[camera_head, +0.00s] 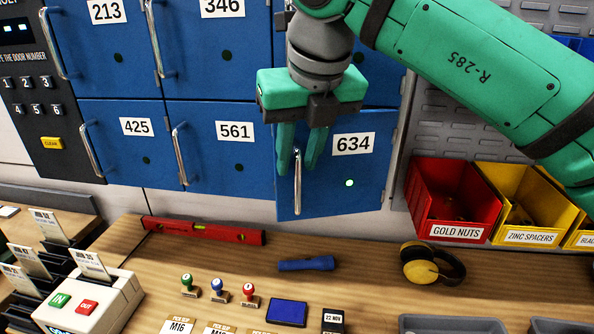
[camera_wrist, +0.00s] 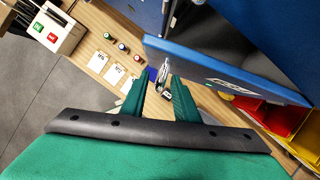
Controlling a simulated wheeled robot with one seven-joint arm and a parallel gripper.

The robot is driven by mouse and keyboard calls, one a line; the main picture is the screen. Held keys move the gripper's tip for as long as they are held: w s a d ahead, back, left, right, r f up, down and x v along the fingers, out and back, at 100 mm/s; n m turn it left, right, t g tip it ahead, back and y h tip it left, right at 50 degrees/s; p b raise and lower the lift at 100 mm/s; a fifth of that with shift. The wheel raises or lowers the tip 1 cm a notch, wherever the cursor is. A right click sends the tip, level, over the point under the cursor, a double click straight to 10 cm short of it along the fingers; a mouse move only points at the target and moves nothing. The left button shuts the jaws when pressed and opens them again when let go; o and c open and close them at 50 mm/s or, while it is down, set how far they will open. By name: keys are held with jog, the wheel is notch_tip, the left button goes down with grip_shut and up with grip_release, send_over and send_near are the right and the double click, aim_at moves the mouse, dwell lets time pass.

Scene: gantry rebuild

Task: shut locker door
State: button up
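The locker door 634 (camera_head: 338,185) is blue, with a lit green dot. It stands ajar, its left side swung out from the locker bank and its right side at the frame. In the wrist view its top edge (camera_wrist: 225,70) runs slantwise. Its silver handle (camera_head: 297,190) is upright near the left edge. My green gripper (camera_head: 300,168) is in front of this door at the top of the handle, fingers apart and pointing down. In the wrist view the handle (camera_wrist: 165,72) shows between and beyond the fingertips (camera_wrist: 162,82). I cannot tell whether they touch it.
Lockers 425 (camera_head: 120,150) and 561 (camera_head: 220,155) are shut at the left. A keypad panel (camera_head: 35,100) is at far left. Below on the bench lie a red level (camera_head: 205,231), a blue torch (camera_head: 306,264) and ear defenders (camera_head: 432,265). A red bin (camera_head: 452,200) stands right of the door.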

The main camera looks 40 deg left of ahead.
jog(key=v, duration=0.5)
jog(key=shift+d+r, duration=0.2)
jog(key=shift+r, duration=0.15)
